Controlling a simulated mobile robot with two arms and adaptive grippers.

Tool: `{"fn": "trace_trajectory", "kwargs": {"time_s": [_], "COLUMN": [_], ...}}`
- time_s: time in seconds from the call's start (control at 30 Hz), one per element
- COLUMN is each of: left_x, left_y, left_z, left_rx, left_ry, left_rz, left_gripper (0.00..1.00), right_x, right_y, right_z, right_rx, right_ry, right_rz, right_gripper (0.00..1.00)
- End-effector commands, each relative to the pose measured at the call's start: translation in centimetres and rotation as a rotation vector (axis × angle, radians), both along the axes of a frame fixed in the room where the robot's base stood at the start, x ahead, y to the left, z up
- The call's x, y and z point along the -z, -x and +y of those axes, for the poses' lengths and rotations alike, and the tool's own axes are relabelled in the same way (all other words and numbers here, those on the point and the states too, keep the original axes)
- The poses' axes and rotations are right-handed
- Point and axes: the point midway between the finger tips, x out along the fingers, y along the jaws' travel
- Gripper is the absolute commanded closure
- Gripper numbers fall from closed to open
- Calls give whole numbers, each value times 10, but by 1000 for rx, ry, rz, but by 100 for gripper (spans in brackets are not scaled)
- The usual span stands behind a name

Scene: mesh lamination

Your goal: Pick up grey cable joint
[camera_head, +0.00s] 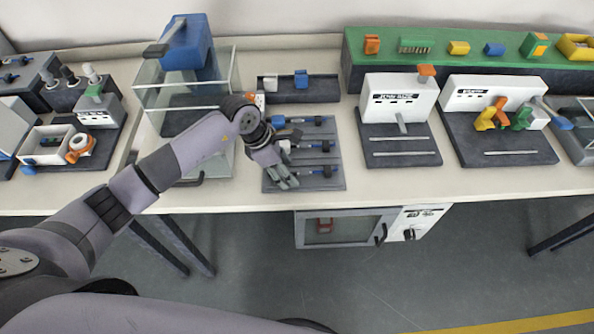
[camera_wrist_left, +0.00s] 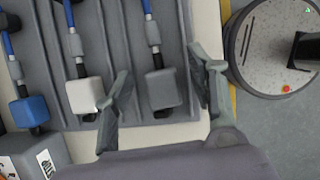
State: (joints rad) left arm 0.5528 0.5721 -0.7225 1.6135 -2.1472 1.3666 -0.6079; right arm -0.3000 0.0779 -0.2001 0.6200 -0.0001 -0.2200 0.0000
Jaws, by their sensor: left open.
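The grey cable joint (camera_wrist_left: 161,90) is a grey block on the end of a cable with a blue section, lying in a slot of the dark grey tray (camera_wrist_left: 105,60). In the left wrist view it sits between the two open fingers of my left gripper (camera_wrist_left: 161,68), with a visible gap on each side. In the head view my left gripper (camera_head: 286,178) is low over the front left part of the tray (camera_head: 333,172), and the grey joint cannot be made out there. A white joint (camera_wrist_left: 83,95) and a blue joint (camera_wrist_left: 29,111) lie in neighbouring slots.
A glass-walled machine with a blue top (camera_head: 190,45) stands left of the tray. A small dark rack (camera_head: 325,92) is behind it. White-fronted stations (camera_head: 399,97) stand to the right. The table's front edge is just before the tray.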

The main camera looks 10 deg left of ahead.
Motion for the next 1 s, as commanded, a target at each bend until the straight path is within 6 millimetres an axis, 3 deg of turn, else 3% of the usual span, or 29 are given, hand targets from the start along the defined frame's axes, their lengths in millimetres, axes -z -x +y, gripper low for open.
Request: {"fn": "trace_trajectory", "kwargs": {"time_s": [0.13,0.9,1.0], "left_x": [0,-1,-1], "left_y": [0,0,0], "left_z": [0,0,0], "left_rx": [0,0,0], "left_ry": [0,1,1], "left_rz": [0,-1,-1], "left_gripper": [48,100,100], "right_x": [0,0,0], "right_y": [0,0,0], "right_z": [0,-1,-2], "right_rx": [0,0,0], "right_ry": [0,1,2], "right_rz": [0,0,0], "right_gripper": [47,47,47]}}
